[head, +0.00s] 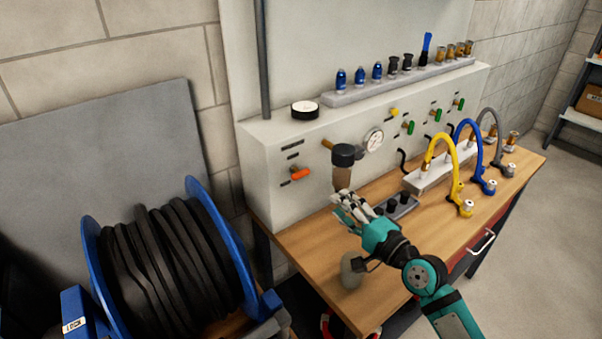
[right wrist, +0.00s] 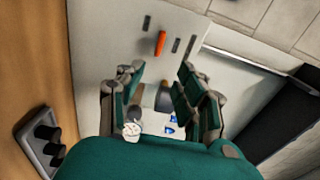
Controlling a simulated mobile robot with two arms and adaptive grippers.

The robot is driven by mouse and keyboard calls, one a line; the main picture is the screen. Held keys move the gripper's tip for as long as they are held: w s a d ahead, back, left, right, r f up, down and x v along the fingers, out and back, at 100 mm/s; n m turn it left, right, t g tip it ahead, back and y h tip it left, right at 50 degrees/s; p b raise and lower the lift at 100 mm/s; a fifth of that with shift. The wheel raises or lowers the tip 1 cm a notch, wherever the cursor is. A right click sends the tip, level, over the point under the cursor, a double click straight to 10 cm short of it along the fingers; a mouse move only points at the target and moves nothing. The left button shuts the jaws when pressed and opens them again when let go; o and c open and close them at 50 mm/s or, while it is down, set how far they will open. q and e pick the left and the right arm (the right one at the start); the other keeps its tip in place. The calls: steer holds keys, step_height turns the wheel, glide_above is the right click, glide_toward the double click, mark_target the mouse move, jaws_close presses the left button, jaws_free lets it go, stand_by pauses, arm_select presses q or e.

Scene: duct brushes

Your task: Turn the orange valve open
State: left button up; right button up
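The orange valve handle (head: 300,173) sits on the left part of the pale panel's front face. It also shows in the right wrist view (right wrist: 160,43), beyond the fingertips. My right gripper (head: 350,204) is over the wooden bench, to the right of and below the orange handle in the head view, apart from it. In the right wrist view its fingers (right wrist: 160,80) are spread with nothing held between them. My left gripper is not in view.
A black-topped filter unit (head: 346,154) stands out from the panel close to my right fingers. A gauge (head: 373,140), green handles (head: 409,127) and yellow (head: 442,152) and blue hoses (head: 467,131) are to the right. A hose reel (head: 165,260) stands at the left.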

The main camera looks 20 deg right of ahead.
mark_target(303, 176)
steer(key=p+x, duration=0.1)
steer(key=x, duration=1.4)
steer(key=shift+w+a+p, duration=0.2)
steer(key=shift+w+p, duration=0.05)
steer(key=shift+p, duration=0.1)
jaws_close()
